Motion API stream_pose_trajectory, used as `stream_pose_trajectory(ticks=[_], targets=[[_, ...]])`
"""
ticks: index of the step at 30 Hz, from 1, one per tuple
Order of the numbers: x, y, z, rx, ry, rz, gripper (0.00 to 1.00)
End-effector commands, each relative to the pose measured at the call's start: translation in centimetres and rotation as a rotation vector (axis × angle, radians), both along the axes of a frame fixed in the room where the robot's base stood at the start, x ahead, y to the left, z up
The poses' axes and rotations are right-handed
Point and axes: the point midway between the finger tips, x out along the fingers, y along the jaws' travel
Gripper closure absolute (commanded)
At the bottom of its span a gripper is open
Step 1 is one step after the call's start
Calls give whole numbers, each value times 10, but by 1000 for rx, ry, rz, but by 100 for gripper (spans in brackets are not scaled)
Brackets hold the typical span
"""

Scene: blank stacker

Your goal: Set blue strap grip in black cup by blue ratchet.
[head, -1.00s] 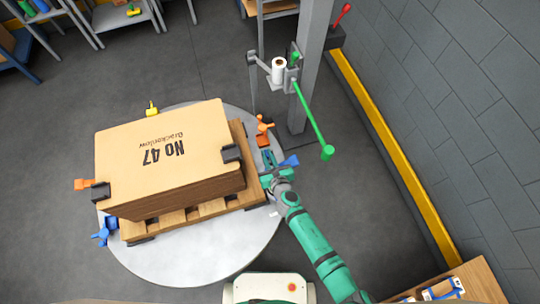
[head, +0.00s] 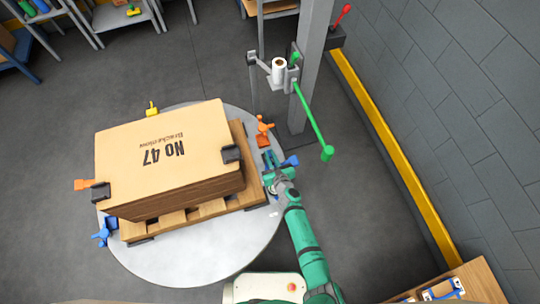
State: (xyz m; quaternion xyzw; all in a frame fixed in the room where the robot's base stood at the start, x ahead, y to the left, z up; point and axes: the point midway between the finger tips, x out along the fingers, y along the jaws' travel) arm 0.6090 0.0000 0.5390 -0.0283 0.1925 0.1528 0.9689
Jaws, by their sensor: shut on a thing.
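My gripper (head: 273,172) is at the right edge of the round grey platform, beside the pallet. It is shut on a small blue piece (head: 291,161), seemingly the blue strap grip, which sticks out to its right; the jaws hide part of it. The blue ratchet (head: 101,236) is on the platform's left edge, across the carton from my gripper. A black cup (head: 100,192) sits at the carton's left corner, above the blue ratchet in the picture, with an orange grip (head: 84,185) at it. Another black cup (head: 231,153) is on the carton's right edge, near my gripper.
The large carton (head: 165,130) on a wooden pallet (head: 190,214) fills the platform (head: 200,255). An orange ratchet (head: 264,128) is just beyond my gripper. A post with a green bar (head: 312,121) stands behind it. A yellow piece (head: 151,109) is at the far edge.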

Motion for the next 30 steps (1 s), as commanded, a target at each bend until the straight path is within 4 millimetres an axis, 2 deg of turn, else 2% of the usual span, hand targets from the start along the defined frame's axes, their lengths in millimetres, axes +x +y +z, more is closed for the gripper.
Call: stream_pose_trajectory(ticks=[18,19,21,30], targets=[[0,0,-13,1,1,0,100],[-1,0,-13,0,2,0,85],[-1,0,-13,-1,3,0,71],[-1,-4,-14,-4,4,-6,71]])
